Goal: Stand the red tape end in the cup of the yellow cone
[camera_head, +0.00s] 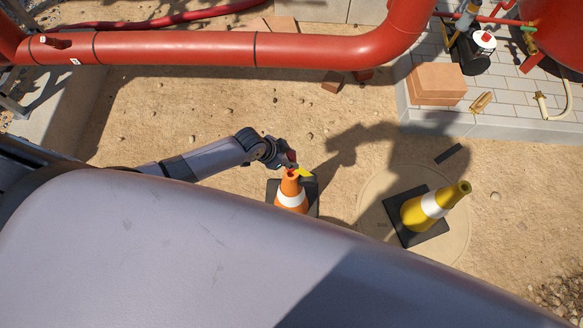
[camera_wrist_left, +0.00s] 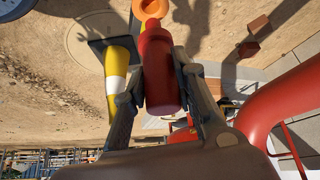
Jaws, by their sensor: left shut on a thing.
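My left gripper (camera_head: 286,161) is shut on the red tape end (camera_head: 291,156), just above the top of the orange cone (camera_head: 291,193). In the left wrist view the red tape end (camera_wrist_left: 160,72) sits between the two fingers, its narrow end close to the orange cone's ring-shaped top (camera_wrist_left: 150,9). I cannot tell whether they touch. The yellow cone (camera_head: 434,206) stands to the right on a black base, with its cup (camera_head: 464,187) empty. It also shows in the left wrist view (camera_wrist_left: 117,72). My right gripper is not in view.
A small yellow piece (camera_head: 306,174) shows beside the orange cone's top. A large red pipe (camera_head: 200,49) crosses behind. A paved platform (camera_head: 480,125) with a tan block (camera_head: 437,84) is at the back right. The sand between the two cones is clear.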

